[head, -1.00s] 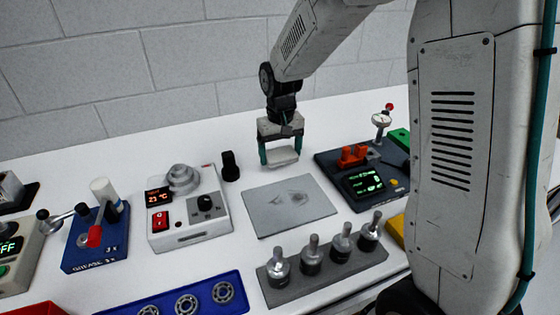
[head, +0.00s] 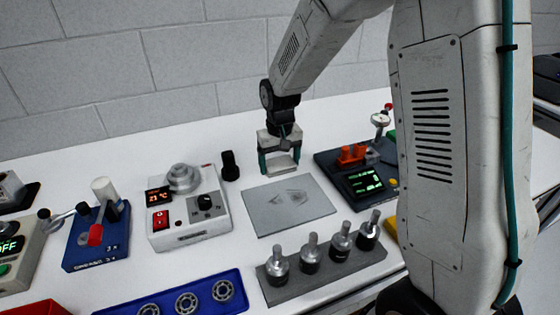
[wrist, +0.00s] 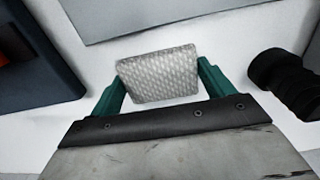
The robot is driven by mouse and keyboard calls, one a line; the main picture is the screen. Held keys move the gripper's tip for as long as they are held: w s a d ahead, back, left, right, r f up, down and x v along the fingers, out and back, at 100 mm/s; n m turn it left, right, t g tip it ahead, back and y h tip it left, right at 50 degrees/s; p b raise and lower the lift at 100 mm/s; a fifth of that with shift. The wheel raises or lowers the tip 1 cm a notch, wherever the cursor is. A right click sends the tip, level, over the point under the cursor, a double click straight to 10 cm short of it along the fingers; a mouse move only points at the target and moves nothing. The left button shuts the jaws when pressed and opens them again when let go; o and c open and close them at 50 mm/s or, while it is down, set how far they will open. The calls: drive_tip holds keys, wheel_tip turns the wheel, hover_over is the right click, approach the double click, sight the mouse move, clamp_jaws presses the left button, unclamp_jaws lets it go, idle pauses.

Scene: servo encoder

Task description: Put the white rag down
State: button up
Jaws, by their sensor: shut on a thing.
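The white rag (wrist: 158,75) is a small pale textured block in the wrist view. My gripper (wrist: 160,85) is shut on it, with a green finger at each side. In the head view my gripper (head: 279,165) points down just behind the grey mat, and the rag (head: 281,160) shows between its fingers. The rag is low over the white bench top. I cannot tell whether it touches the bench.
The grey mat (head: 262,218) lies in front of my gripper. A black knob-shaped part (head: 230,166) stands to the left, and a dark device with a green screen (head: 365,182) to the right. A heater box (head: 190,235) and a rack of several metal-topped parts (head: 290,288) are nearer.

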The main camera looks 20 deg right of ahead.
sight(280, 163)
drive_tip(key=shift+s+f, duration=0.25)
drive_tip(key=shift+f, duration=0.25)
drive_tip(key=o, duration=0.9)
drive_tip(key=shift+s, duration=0.1)
drive_tip(key=shift+o, duration=0.3)
wheel_tip(280, 163, up, 13)
drive_tip(key=shift+w+r, duration=0.2)
drive_tip(key=shift+w, duration=0.1)
drive_tip(key=s+d+r, duration=0.1)
drive_tip(key=s+r, duration=0.2)
drive_tip(key=s, duration=1.2)
drive_tip(key=s+d+r+t, duration=0.1)
drive_tip(key=s+d+r, duration=0.1)
drive_tip(key=s, duration=1.3)
drive_tip(key=shift+s+r, duration=0.4)
drive_tip(key=shift+r, duration=0.35)
